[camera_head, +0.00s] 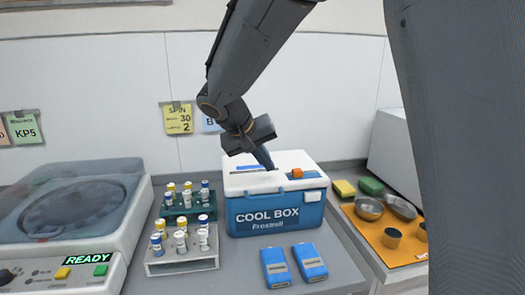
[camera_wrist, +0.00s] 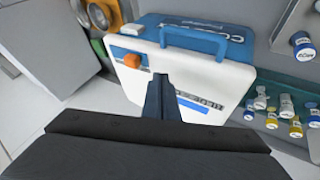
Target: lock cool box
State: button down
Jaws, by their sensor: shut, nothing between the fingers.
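The cool box (camera_head: 275,214) is blue with a white lid (camera_head: 292,158) and stands on the counter, its lid down. An orange knob (camera_head: 296,173) sits on the lid near the front right. It also shows in the wrist view (camera_wrist: 132,60), left of my fingers. A small white latch piece (camera_head: 312,196) is at the upper right of the box's front. My gripper (camera_head: 268,163) points down over the lid, its fingers together and empty. In the wrist view the gripper (camera_wrist: 160,84) is over the white lid; whether it touches is unclear.
Vial racks (camera_head: 183,262) stand left of the box, beside a centrifuge (camera_head: 75,210). Two blue packs (camera_head: 309,262) lie in front. An orange tray (camera_head: 367,234) with metal bowls is at the right. A blue handle (camera_wrist: 205,38) spans the box's front edge.

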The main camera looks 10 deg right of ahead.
aim_at(291, 176)
jog(key=x, duration=0.3)
jog(key=shift+d+f+p, duration=0.2)
jog(key=shift+p, duration=0.2)
jog(key=shift+d+r+p, duration=0.2)
jog(key=shift+d+p, duration=0.45)
jog(key=shift+d, duration=0.55)
jog(key=shift+d+f+p, duration=0.15)
jog(key=shift+d+p, duration=0.15)
jog(key=shift+d, duration=0.4)
jog(key=shift+w, duration=0.1)
